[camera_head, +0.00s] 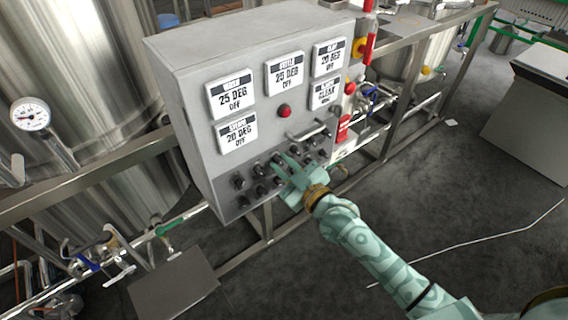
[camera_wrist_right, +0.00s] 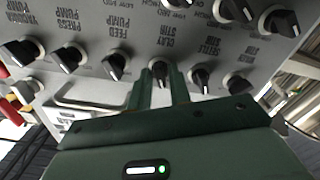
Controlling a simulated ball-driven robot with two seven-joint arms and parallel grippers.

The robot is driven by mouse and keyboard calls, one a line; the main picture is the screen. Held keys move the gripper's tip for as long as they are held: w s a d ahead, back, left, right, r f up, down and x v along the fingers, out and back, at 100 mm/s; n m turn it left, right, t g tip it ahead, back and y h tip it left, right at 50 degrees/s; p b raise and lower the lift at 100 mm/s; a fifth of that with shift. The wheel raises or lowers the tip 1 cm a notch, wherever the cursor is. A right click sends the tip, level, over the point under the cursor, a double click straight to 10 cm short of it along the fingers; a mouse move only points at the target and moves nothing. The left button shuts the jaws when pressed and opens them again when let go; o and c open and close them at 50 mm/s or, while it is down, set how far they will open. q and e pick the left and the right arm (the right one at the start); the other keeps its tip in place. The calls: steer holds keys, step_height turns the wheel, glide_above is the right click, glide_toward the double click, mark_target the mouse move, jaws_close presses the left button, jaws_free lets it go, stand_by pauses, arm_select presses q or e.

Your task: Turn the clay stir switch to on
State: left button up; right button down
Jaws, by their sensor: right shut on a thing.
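The clay stir switch (camera_wrist_right: 158,70) is a black rotary knob on the grey control panel, with its label beside it in the right wrist view. My right gripper (camera_wrist_right: 159,86) has a green finger on each side of this knob and is shut on it. In the head view the right gripper (camera_head: 286,172) reaches the lower knob rows and hides the clay stir knob. The clay display (camera_head: 328,58) on the panel box reads 20 DEG and OFF. The exact angle of the knob's pointer is hard to tell. My left gripper is not in view.
Similar black knobs sit close by, including the feed pump knob (camera_wrist_right: 113,67) and the settle stir knob (camera_wrist_right: 201,78). A metal handle (camera_head: 307,131) and a red button (camera_head: 284,111) are on the panel. Steel tanks (camera_head: 85,80) and pipes stand around it. Floor at right is mostly clear.

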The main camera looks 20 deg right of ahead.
steer(key=m+p, duration=0.2)
steer(key=m, duration=0.3)
steer(key=shift+r+p, duration=0.1)
steer(key=shift+p, duration=0.3)
steer(key=m+p, duration=0.1)
steer(key=m, duration=0.1)
steer(key=shift+m, duration=0.4)
steer(key=shift+m+p, duration=0.3)
steer(key=shift+m, duration=1.1)
steer(key=c, duration=1.5)
jaws_free()
